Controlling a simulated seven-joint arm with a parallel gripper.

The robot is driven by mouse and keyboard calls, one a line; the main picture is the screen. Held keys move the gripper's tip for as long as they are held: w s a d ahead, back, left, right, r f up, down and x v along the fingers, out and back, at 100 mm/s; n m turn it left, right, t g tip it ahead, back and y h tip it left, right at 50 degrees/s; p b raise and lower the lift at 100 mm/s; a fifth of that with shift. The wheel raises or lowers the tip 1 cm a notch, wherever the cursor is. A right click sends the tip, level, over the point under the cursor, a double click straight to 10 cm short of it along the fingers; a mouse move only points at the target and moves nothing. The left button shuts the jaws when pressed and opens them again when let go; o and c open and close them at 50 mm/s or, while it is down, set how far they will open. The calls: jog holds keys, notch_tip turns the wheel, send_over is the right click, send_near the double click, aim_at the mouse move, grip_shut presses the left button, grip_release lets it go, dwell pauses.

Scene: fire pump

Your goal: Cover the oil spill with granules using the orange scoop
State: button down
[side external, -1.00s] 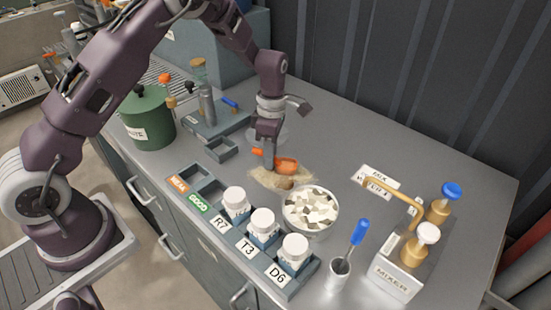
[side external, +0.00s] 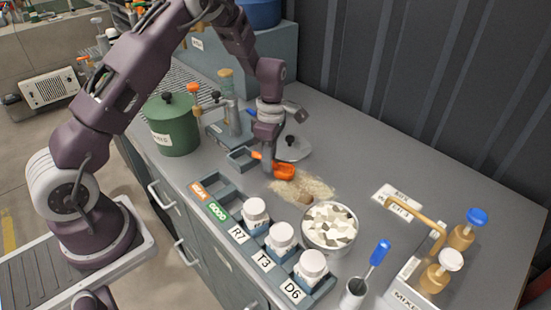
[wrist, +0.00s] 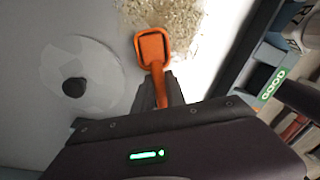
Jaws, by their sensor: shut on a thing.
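My gripper (side external: 268,150) is shut on the handle of the orange scoop (side external: 284,172), low over the grey bench. The scoop's bowl is at the left edge of a patch of tan granules (side external: 318,187) spread on the bench. A small brown patch (side external: 305,198) shows among the granules; I cannot tell if it is bare oil. In the wrist view the scoop (wrist: 152,48) points away from my gripper (wrist: 165,92), and its bowl looks empty. The granules (wrist: 160,12) lie just beyond it. No dark spill shows clearly.
A bowl of pale chunks (side external: 329,239) stands in front of the granules. A rack with white-capped jars (side external: 256,211) runs along the front edge. A clear lid with a black knob (side external: 290,139) lies behind the gripper. A green canister (side external: 174,130) is at left.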

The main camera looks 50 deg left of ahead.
aim_at(297, 206)
jog(key=shift+s+d, duration=0.1)
jog(key=shift+d, duration=6.6)
jog(key=shift+s+f, duration=0.15)
jog(key=shift+s, duration=0.95)
jog(key=shift+a, duration=6.7)
notch_tip(297, 206, up, 6)
jog(key=shift+r, duration=0.2)
notch_tip(297, 206, up, 3)
jog(key=shift+f, duration=0.1)
